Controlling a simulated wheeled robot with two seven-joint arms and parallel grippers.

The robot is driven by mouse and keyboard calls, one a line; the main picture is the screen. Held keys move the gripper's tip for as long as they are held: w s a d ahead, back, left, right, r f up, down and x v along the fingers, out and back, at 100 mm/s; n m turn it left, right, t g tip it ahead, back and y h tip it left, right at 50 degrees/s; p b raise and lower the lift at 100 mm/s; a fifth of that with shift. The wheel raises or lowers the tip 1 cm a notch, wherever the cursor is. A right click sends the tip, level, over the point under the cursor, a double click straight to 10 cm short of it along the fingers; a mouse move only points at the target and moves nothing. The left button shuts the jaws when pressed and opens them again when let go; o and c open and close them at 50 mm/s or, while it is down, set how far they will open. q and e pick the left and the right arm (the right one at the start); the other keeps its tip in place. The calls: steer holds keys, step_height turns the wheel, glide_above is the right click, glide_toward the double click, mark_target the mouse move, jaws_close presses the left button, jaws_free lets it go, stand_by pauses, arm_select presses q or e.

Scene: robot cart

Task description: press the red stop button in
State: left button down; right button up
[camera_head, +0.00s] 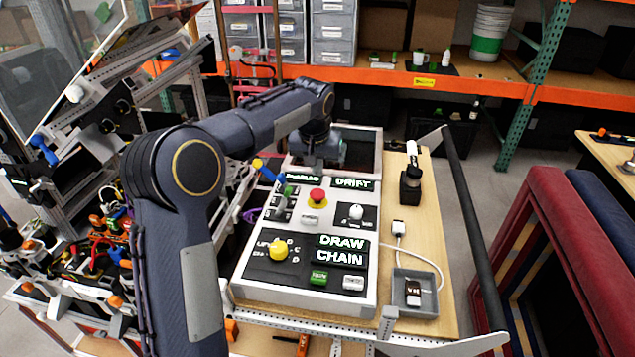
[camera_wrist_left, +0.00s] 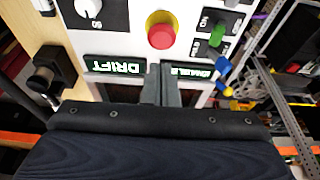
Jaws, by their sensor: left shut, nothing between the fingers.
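The red stop button (camera_head: 317,195) is a round red cap on a yellow collar, in the upper middle of a white control panel (camera_head: 305,226). In the left wrist view the red button (camera_wrist_left: 161,36) is just beyond the fingertips, with yellow showing around it. My left gripper (camera_wrist_left: 161,70) is shut and empty, its fingers between the DRIFT label (camera_wrist_left: 115,67) and another lit label. In the head view the left gripper (camera_head: 316,160) is over the far end of the panel, apart from the button. My right gripper is in neither view.
A black device (camera_head: 410,186) and a grey tray (camera_head: 415,291) with a cable lie on the wooden top at the right.

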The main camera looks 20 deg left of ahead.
mark_target(317, 195)
arm_select(q)
steer(key=x, duration=0.3)
steer(key=s+x, duration=0.1)
steer(key=x, duration=0.1)
steer(key=shift+w+d+f+p, duration=0.1)
steer(key=shift+f+p, duration=0.3)
steer(key=shift+f, duration=0.1)
step_height(317, 195, down, 2)
steer(key=shift+f+b, duration=0.15)
steer(key=shift+b, duration=0.8)
steer(key=shift+s, duration=0.3)
steer(key=shift+f, duration=0.1)
steer(key=r+p, duration=0.2)
steer(key=r, duration=0.1)
steer(key=r+p, duration=0.1)
steer(key=shift+w+r, duration=0.25)
steer(key=shift+r, duration=0.05)
steer(key=b+v, duration=0.1)
steer(key=v, duration=0.9)
steer(key=shift+r, duration=0.4)
steer(key=shift+s+d, duration=0.1)
